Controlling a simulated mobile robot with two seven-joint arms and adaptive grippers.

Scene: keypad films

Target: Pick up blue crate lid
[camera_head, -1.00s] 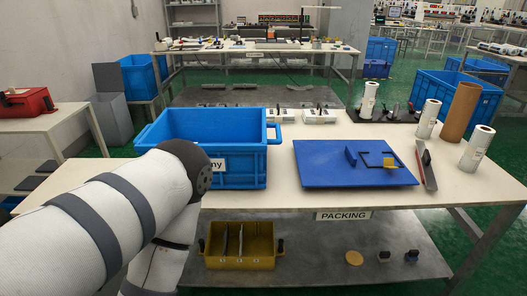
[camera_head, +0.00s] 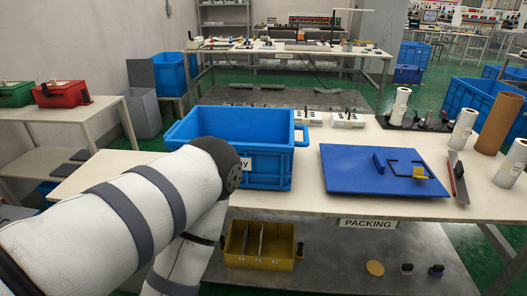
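The blue crate lid (camera_head: 350,172) lies flat on the packing table, right of the blue crate. It has an upright blue tab (camera_head: 379,162), a dark frame-shaped handle (camera_head: 404,164) and a small yellow piece (camera_head: 424,173) at its right side. The open blue crate (camera_head: 266,168) stands on the table with its front partly hidden by my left arm. My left arm comes in from the left, bends in front of the crate and runs down out of the picture; its gripper is not visible. My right gripper is not in view either.
The packing table (camera_head: 310,205) has white rolls (camera_head: 464,130), a brown tube (camera_head: 497,124) and a flat dark-edged tool (camera_head: 458,178) right of the lid. A yellow bin (camera_head: 260,245) sits on the shelf below. Red (camera_head: 62,94) and green boxes stand on a left table.

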